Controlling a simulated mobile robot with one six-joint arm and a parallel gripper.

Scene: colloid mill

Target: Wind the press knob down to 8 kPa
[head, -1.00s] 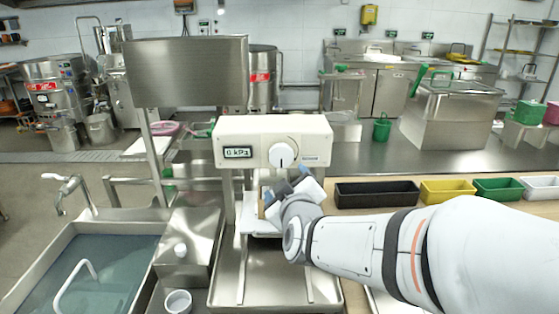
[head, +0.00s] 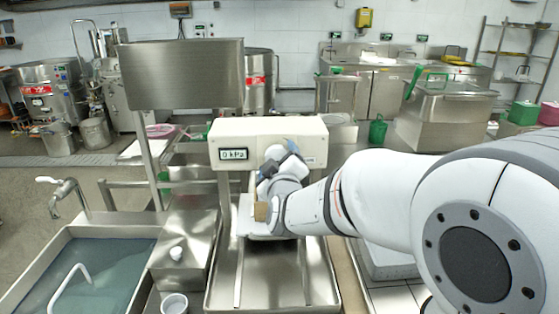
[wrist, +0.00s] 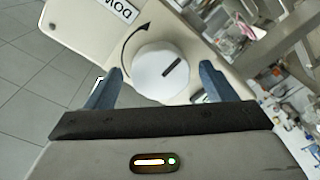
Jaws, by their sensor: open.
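The press (head: 222,131) is a beige box on a steel stand, with a small display (head: 234,155) that reads 0 kPa. Its white round knob (wrist: 153,78) has a dark pointer mark tilted to the upper right, a curved arrow beside it and a partly cut-off label reading "DOW". In the head view the knob is hidden behind my gripper (head: 280,155), which is up at the right part of the box front. In the wrist view my gripper (wrist: 162,80) is open, its blue-grey fingers on either side of the knob, with gaps visible.
A small brown block (head: 261,211) sits at a white plate (head: 246,218) below the box. A sink (head: 100,262) with water and a tap is at left, with a white cup (head: 174,303) beside it. My arm covers much of the right side.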

